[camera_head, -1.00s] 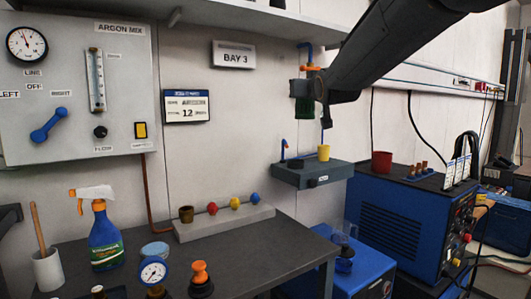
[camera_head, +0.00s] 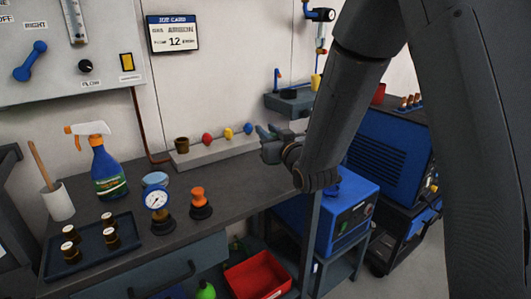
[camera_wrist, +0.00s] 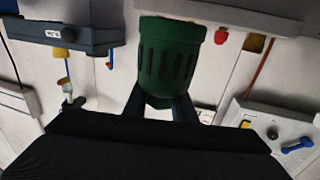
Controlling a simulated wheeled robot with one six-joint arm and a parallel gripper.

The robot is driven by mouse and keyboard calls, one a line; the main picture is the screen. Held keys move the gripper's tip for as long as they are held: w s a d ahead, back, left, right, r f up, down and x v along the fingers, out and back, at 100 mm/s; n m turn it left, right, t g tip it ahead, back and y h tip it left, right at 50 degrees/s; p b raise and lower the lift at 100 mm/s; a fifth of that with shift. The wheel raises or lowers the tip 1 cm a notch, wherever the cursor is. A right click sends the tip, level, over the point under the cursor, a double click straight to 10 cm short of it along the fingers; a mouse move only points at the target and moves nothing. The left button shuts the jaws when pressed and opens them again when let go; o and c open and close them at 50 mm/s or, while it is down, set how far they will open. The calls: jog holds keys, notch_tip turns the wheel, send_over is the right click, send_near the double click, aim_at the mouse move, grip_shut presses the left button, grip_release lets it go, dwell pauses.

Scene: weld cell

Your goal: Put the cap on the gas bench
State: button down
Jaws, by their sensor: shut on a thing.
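The cap is a dark green slotted cylinder (camera_wrist: 170,60), large in the middle of the wrist view. My gripper (camera_wrist: 160,107) is shut on it, with a finger on either side of its lower part. In the head view my gripper (camera_head: 274,140) is above the right end of the gas bench, right of the rail with coloured knobs; my arm hides part of it. The gas bench has a dark grey top (camera_head: 235,177) whose right half is mostly bare. Any gap between cap and bench top is hard to judge.
On the bench stand a grey knob rail (camera_head: 205,151), a spray bottle (camera_head: 107,172), a gauge (camera_head: 157,202), an orange-topped piece (camera_head: 199,204) and a tray (camera_head: 47,262) of small bottles. A small wall shelf (camera_head: 290,103) and a blue machine (camera_head: 350,205) are to the right.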

jog(key=shift+f, duration=2.7)
jog(key=shift+f, duration=0.15)
jog(key=c, duration=1.5)
grip_release()
jog(key=shift+o, duration=0.2)
jog(key=shift+s+d, duration=0.15)
jog(key=shift+s, duration=0.05)
jog(key=v, duration=1.1)
jog(key=shift+s, duration=0.3)
